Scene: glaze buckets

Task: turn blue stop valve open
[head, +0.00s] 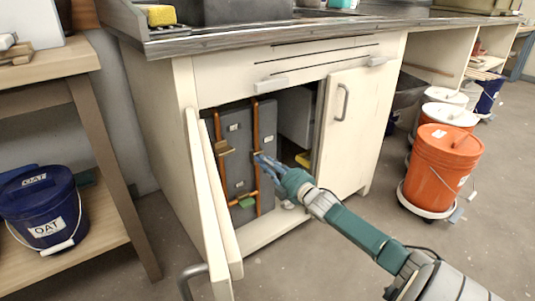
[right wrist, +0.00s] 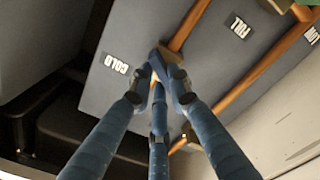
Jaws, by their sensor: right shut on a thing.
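The cabinet under the sink counter has its left door (head: 212,190) swung open, and two upright copper pipes (head: 257,125) show inside against a grey panel (head: 237,135). My right gripper (head: 262,166) reaches in at the right-hand pipe. In the right wrist view its blue fingers (right wrist: 158,82) come together on the blue stop valve (right wrist: 156,60), beside a copper pipe (right wrist: 190,22) and a "COLD" label (right wrist: 116,64). The fingers hide most of the valve, so its handle angle cannot be told. My left gripper is not in view.
A yellow-brown valve (head: 223,148) sits on the left pipe and a green valve (head: 247,202) lower down. The right cabinet door (head: 345,130) is shut. An orange bucket (head: 440,170) stands right, a blue bucket (head: 43,207) on the left shelf. Floor in front is clear.

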